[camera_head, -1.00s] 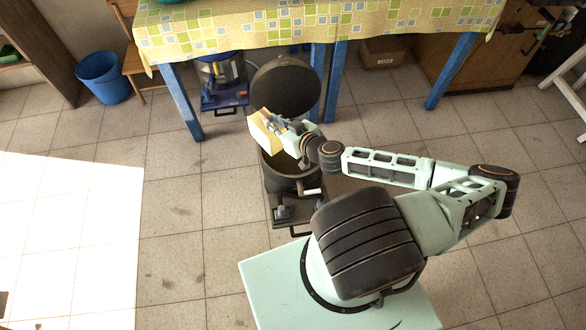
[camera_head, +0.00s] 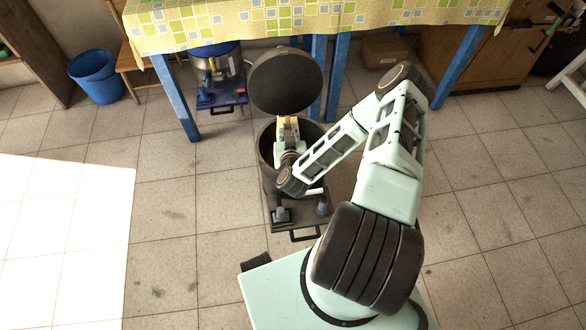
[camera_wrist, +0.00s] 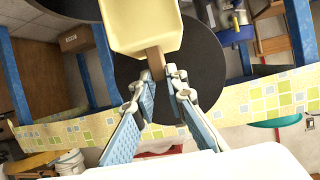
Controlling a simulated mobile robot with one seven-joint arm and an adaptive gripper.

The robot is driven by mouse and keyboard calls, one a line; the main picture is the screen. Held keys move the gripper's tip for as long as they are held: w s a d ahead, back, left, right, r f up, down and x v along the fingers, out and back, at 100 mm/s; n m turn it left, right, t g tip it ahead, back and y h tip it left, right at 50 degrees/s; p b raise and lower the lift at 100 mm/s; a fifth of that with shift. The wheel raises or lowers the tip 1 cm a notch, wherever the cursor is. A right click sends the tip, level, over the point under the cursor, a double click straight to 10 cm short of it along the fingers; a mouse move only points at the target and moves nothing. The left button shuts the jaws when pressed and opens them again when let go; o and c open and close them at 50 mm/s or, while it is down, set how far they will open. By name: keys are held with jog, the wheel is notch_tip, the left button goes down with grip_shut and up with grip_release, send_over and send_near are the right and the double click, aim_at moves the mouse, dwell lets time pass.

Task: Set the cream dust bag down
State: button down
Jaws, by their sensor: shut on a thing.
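The cream dust bag (camera_wrist: 143,27) is a pale, boxy thing with a brown tab, large at the top of the wrist view. My gripper (camera_wrist: 163,76) is shut on the brown tab, with the bag beyond the fingertips. In the head view my gripper (camera_head: 288,142) is over the mouth of a dark round canister (camera_head: 266,168), and only a little of the bag (camera_head: 288,121) shows. The canister's dark lid (camera_head: 286,82) stands open behind it. Whether the bag is inside the rim or above it, I cannot tell.
The canister stands on a dark wheeled base (camera_head: 297,212). Behind is a blue-legged table with a yellow checked cloth (camera_head: 230,25). Under it are a second, steel canister (camera_head: 217,68) and a cardboard box (camera_head: 386,50). A blue bucket (camera_head: 97,76) stands left. The tiled floor is clear at left.

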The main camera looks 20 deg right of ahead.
aim_at(290, 133)
jog(key=f+b, duration=0.1)
jog(key=w+f+m+h+b, duration=0.1)
jog(key=b, duration=0.1)
jog(key=d+f+m+g+h+b, duration=0.1)
jog(key=shift+w+f, duration=0.15)
jog(key=shift+w, duration=0.05)
jog(key=b, duration=0.1)
jog(key=f+h+b, duration=0.1)
jog(key=b, duration=0.1)
jog(key=shift+w+d+f+m, duration=0.2)
jog(key=shift+d+m, duration=0.05)
jog(key=shift+m, duration=0.15)
notch_tip(290, 133, down, 2)
jog(key=b, duration=0.3)
jog(key=shift+f+g, duration=0.2)
jog(key=shift+g, duration=0.2)
notch_tip(290, 133, down, 10)
jog(key=b, duration=0.4)
jog(key=c, duration=1.9)
grip_release()
jog(key=shift+c, duration=0.2)
jog(key=p+v, duration=0.4)
jog(key=v, duration=0.8)
jog(key=shift+a, duration=0.15)
